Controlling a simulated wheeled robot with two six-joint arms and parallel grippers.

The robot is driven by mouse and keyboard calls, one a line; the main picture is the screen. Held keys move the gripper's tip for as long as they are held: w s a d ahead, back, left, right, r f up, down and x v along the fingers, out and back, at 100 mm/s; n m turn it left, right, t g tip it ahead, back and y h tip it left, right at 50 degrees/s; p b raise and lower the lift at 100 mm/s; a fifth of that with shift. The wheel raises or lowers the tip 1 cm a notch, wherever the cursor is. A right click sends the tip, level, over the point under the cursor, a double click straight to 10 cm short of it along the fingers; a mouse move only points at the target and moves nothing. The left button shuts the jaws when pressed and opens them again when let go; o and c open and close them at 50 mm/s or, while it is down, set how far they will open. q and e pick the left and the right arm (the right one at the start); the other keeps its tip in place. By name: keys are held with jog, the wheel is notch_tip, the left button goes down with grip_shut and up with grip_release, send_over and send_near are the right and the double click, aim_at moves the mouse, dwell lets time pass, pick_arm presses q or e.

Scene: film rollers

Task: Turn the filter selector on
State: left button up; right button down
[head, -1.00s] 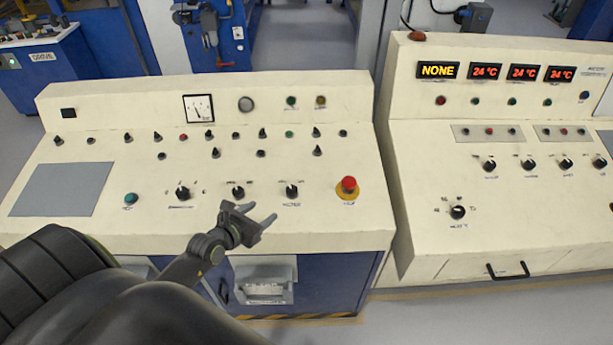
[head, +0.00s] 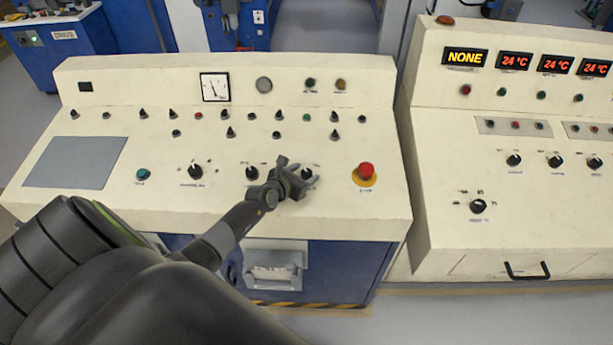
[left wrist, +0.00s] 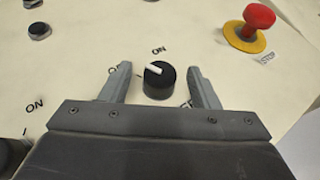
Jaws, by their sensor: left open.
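The filter selector (head: 307,172) is a small black rotary knob on the sloped cream console, left of the red emergency stop. In the left wrist view the knob (left wrist: 159,80) sits between the fingertips, with a visible gap on each side. Its white pointer is tilted to the upper left. An "ON" label stands above it; other lettering around it is partly hidden by the fingers. My left gripper (head: 299,173) is open around the knob and appears apart from it. My right gripper is not in view.
The red stop button (head: 366,171) on its yellow base is just right of the selector. Another knob (head: 251,173) is close on the left. A row of small switches lies farther up the panel. A second console (head: 430,160) with displays stands at the right.

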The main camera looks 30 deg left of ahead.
pick_arm(q)
jog(key=shift+x, duration=1.05)
jog(key=c, duration=1)
jog(key=shift+o, duration=0.2)
jog(key=shift+f+h+b, duration=0.15)
jog(key=shift+h+b, duration=0.15)
jog(key=shift+b, duration=0.55)
jog(key=m+g+h+b, duration=0.2)
jog(key=m+h+b, duration=0.2)
jog(key=b, duration=0.9)
jog(key=m+g+h+b, duration=0.2)
jog(key=m+h+b, duration=0.2)
jog(key=b, duration=0.9)
jog(key=shift+f+m+g, duration=0.2)
jog(key=shift+m+g, duration=0.2)
jog(key=shift+m, duration=0.4)
jog(key=shift+h+b, duration=0.4)
jog(key=shift+b, duration=0.25)
jog(key=m+g+b, duration=0.1)
jog(key=b, duration=0.1)
jog(key=m+g+h+b, duration=0.1)
jog(key=b, duration=0.1)
jog(key=shift+r+m+g+b, duration=0.3)
jog(key=shift+s, duration=0.1)
